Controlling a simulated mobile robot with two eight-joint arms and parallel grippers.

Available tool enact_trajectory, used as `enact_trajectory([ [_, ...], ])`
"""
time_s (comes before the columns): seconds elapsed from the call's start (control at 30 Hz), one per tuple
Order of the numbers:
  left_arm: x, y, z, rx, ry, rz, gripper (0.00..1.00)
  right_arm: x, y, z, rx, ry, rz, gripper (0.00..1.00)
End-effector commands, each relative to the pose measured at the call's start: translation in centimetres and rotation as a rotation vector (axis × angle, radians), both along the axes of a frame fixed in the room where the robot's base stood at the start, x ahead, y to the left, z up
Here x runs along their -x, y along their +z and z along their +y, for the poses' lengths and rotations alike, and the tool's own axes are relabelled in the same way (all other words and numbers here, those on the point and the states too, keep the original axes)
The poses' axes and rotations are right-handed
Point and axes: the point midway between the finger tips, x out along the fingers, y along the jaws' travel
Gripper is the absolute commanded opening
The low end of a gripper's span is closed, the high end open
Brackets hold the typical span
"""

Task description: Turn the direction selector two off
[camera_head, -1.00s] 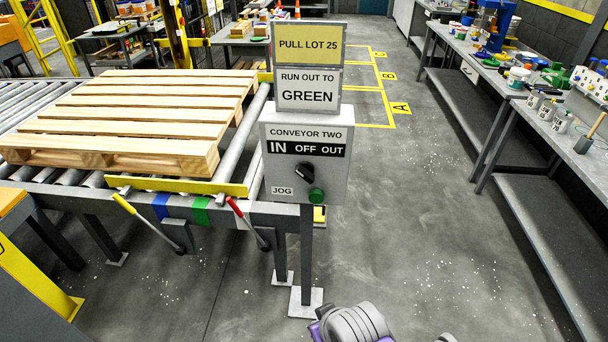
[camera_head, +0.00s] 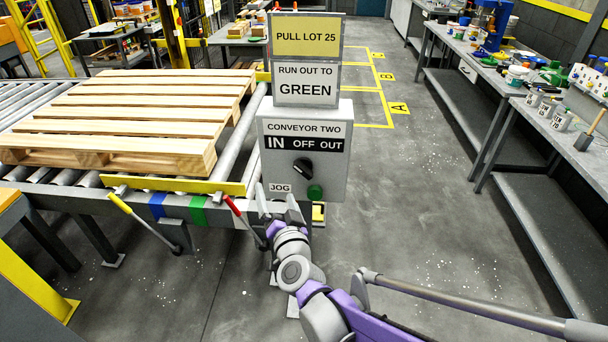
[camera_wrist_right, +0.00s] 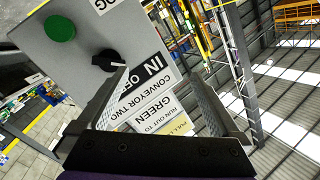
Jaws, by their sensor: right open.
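The black direction selector knob (camera_head: 303,168) is on the grey Conveyor Two box (camera_head: 332,178), under the words IN, OFF and OUT. Its long axis slants, with the upper end leaning left toward IN. The knob also shows in the right wrist view (camera_wrist_right: 106,61), near the left finger. My right gripper (camera_head: 279,204) is open and empty, just below the box's lower left part, apart from the knob. In the right wrist view its two spread fingers (camera_wrist_right: 170,95) have the box's labels beyond them. My left gripper is not in view.
A green jog button (camera_head: 315,193) sits just below the knob. Signs (camera_head: 306,84) stand above the box. A pallet (camera_head: 120,120) lies on the roller conveyor at left, with a red-handled lever (camera_head: 233,207) near my right gripper. The floor at right is clear.

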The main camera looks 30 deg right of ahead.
Motion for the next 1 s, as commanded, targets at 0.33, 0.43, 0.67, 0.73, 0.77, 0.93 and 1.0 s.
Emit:
enact_trajectory([
  [0.33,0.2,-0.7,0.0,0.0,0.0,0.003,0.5,-1.0,-3.6,-6.7,-0.142,-0.366,-0.074,1.0],
  [0.43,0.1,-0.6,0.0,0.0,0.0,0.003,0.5,-1.8,-3.5,-7.4,-0.144,-0.372,-0.075,1.0],
  [0.67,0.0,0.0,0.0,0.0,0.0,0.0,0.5,-5.4,-3.4,-9.6,-0.142,-0.37,-0.075,1.0],
  [0.73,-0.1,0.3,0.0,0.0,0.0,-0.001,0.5,-6.6,-3.4,-10.3,-0.143,-0.369,-0.076,1.0],
  [0.77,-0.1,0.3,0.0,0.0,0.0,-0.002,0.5,-7.0,-3.4,-10.5,-0.144,-0.368,-0.076,1.0],
  [0.93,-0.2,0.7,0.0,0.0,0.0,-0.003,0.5,-9.0,-3.4,-11.7,-0.142,-0.366,-0.075,1.0],
  [1.0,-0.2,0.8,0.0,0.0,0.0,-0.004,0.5,-9.5,-3.4,-12.0,-0.142,-0.366,-0.075,1.0],
])
